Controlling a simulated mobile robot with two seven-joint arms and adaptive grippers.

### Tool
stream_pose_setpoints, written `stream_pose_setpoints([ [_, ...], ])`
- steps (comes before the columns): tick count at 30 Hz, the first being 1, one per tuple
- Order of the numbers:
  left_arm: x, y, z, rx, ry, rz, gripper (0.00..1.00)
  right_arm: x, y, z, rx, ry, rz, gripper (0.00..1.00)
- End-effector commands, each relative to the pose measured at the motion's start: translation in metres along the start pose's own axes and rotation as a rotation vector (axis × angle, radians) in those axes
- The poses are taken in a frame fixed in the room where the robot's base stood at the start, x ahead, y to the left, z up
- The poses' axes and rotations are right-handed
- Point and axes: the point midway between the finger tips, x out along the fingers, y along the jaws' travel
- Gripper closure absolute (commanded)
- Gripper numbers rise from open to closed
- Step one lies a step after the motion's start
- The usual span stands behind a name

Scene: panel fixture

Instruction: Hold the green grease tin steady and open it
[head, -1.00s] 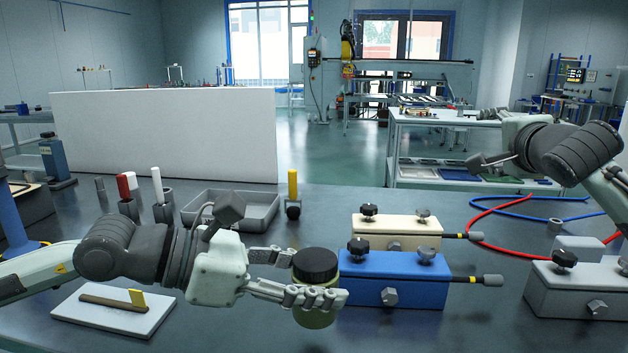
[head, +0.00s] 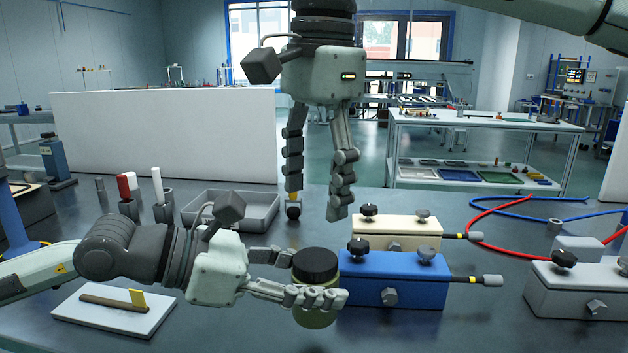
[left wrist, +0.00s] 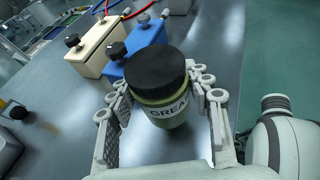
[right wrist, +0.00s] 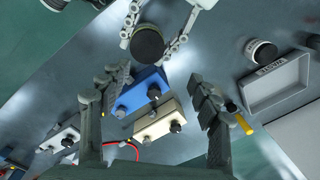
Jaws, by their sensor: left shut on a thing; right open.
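The green grease tin (head: 315,318) has a black lid (head: 315,265) on top and looks upright. My left gripper (head: 318,296) is shut on the tin's body from the left. In the left wrist view the tin (left wrist: 172,115) sits between both fingers with part of its label showing. My right gripper (head: 315,205) points down, open and empty, above and behind the tin. In the right wrist view its fingers (right wrist: 160,100) are wide apart, and the black lid (right wrist: 147,43) shows beyond them. Whether the tin touches the table is hard to tell.
A grey tray (head: 258,212) and a yellow-handled tool lie behind. A white board (head: 120,312) lies front left. A grey box (head: 580,292) stands at right.

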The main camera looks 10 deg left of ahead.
Motion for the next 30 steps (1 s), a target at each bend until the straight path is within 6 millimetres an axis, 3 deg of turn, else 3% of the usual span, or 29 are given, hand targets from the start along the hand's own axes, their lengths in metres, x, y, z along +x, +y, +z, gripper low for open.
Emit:
stream_pose_setpoints([
  [6, 0.000, 0.000, 0.001, 0.001, -0.002, 0.000, 1.00, -0.005, 0.013, 0.010, 0.007, 0.004, 0.074, 0.37],
  [21, 0.000, 0.000, 0.001, 0.001, -0.002, 0.000, 1.00, 0.062, 0.018, 0.010, 0.007, 0.002, 0.074, 0.37],
  [30, 0.000, 0.000, 0.001, 0.001, -0.002, 0.000, 1.00, 0.070, 0.018, 0.011, 0.006, 0.001, 0.073, 0.37],
])
